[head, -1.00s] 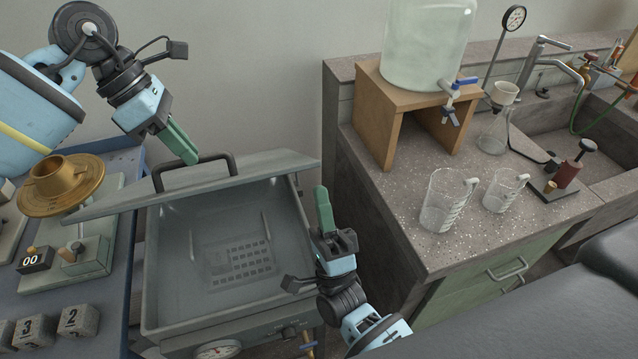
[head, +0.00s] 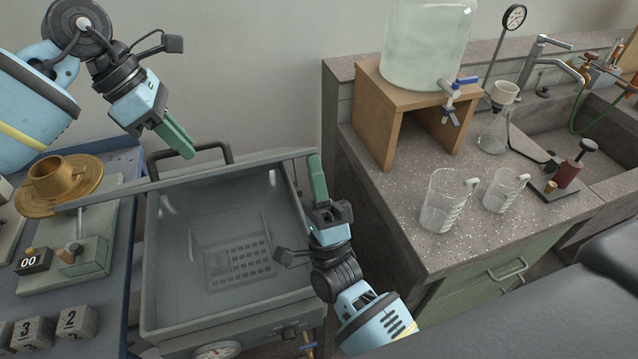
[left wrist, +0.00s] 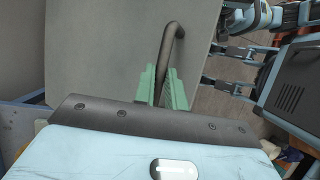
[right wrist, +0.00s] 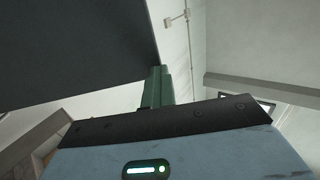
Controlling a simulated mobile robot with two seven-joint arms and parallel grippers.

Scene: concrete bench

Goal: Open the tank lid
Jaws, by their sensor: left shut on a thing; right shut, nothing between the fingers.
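The tank (head: 230,325) is a grey rectangular basin with a grid of slots on its floor. Its grey lid (head: 110,198) is raised, seen nearly edge-on as a thin slanting band across the back; its broad face fills much of the left wrist view (left wrist: 100,60). My left gripper (head: 188,148) is shut on the dark lid handle (head: 228,152); the left wrist view shows the handle bar (left wrist: 168,55) between the green fingers (left wrist: 163,88). My right gripper (head: 316,165) is shut and empty beside the lid's right end. Whether it touches the lid, I cannot tell.
A blue bench (head: 112,320) with a brass flanged piece (head: 62,185) and numbered blocks (head: 76,321) stands left. At right, a speckled counter (head: 400,215) carries beakers (head: 440,205), a wooden stand (head: 375,125) and a glass jar (head: 425,45). The basin's inside is clear.

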